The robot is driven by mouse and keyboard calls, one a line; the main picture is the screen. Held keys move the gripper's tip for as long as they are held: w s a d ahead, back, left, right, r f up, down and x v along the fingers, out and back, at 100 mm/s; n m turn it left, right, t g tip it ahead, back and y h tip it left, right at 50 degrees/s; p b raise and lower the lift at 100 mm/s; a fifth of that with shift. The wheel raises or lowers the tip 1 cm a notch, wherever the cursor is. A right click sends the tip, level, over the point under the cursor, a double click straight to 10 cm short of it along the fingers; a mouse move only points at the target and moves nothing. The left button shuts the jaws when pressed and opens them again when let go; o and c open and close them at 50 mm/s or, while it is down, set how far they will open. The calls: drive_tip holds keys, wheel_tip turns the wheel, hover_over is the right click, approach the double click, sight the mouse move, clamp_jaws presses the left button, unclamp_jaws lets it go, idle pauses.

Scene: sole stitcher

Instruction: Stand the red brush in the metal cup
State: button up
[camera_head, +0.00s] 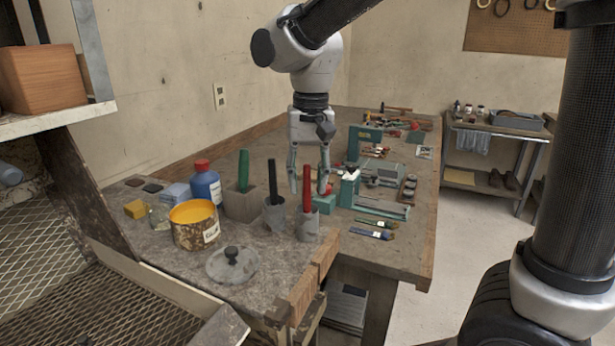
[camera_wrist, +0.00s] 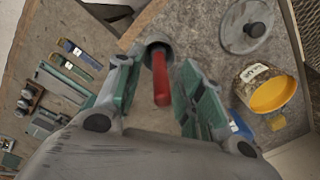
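The red brush (camera_head: 307,186) stands with its handle up in a grey metal cup (camera_head: 308,224) near the front right edge of the bench. It looks close to upright. In the wrist view the red handle (camera_wrist: 161,80) rises from the cup's round rim (camera_wrist: 153,45). The brush's lower end is hidden inside the cup. My gripper (camera_head: 308,190) points down over the cup and is open. Its fingers are on either side of the red handle, with gaps showing on both sides in the wrist view.
Close left of the cup, a black-handled tool (camera_head: 272,180) stands in a second grey cup (camera_head: 275,218). A green-handled tool (camera_head: 243,170) stands in a block (camera_head: 241,205). A yellow tin (camera_head: 194,228), blue bottle (camera_head: 206,187) and grey lid (camera_head: 232,265) are farther left. Brushes (camera_head: 375,230) lie right.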

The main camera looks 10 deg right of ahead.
drive_tip(key=r, duration=1.2)
drive_tip(key=shift+d, duration=0.2)
